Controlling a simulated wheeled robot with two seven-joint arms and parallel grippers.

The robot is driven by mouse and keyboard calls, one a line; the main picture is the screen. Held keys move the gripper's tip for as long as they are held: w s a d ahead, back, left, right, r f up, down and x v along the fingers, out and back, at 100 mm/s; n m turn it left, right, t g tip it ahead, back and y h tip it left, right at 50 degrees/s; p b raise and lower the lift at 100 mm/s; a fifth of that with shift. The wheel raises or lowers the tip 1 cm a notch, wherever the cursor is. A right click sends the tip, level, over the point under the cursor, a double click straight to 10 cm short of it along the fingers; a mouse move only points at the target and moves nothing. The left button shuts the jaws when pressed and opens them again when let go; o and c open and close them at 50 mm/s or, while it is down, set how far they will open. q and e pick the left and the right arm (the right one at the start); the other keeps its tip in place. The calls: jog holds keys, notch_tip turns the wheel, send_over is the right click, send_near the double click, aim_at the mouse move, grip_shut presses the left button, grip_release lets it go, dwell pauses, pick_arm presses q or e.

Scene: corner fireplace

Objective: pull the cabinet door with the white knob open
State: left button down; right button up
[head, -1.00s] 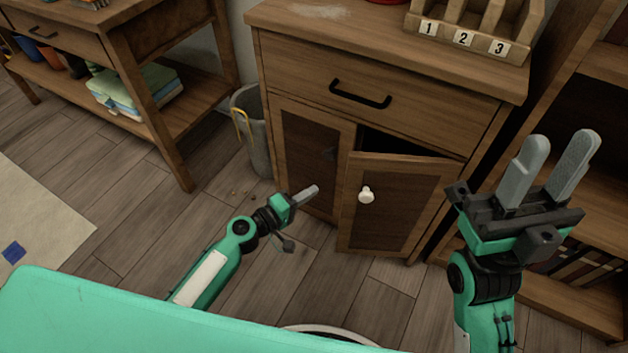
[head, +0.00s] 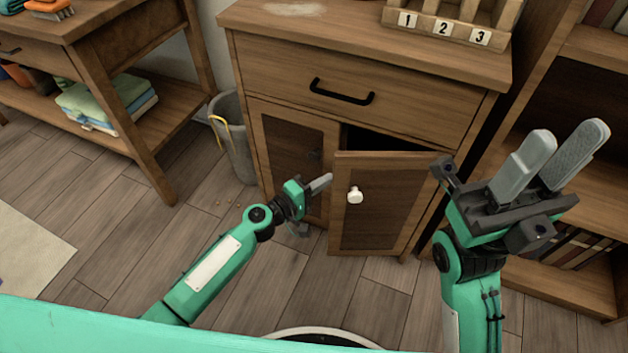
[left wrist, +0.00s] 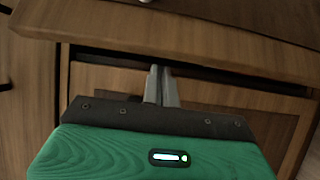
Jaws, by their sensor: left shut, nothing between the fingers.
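The cabinet door (head: 385,213) with the white knob (head: 355,195) stands partly open, with a dark gap above it. Its free left edge juts out from the cabinet front. My left gripper (head: 326,180) is shut and empty, its fingertips close to that free edge, left of the knob. In the left wrist view the closed fingers (left wrist: 161,84) point at a dark gap beside a wooden edge; I cannot tell whether they touch it. My right gripper (head: 565,145) is open and empty, raised at the right in front of the shelf.
The cabinet has a drawer with a black handle (head: 342,92) and a closed left door (head: 292,150). A grey bin (head: 233,140) stands left of the cabinet. A bookshelf (head: 575,278) is at the right. A wooden table (head: 170,105) stands at the left. Floor before the cabinet is clear.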

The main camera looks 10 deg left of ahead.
pick_arm(q)
jog(key=shift+s+d+r, duration=0.15)
jog(key=shift+s, duration=0.8)
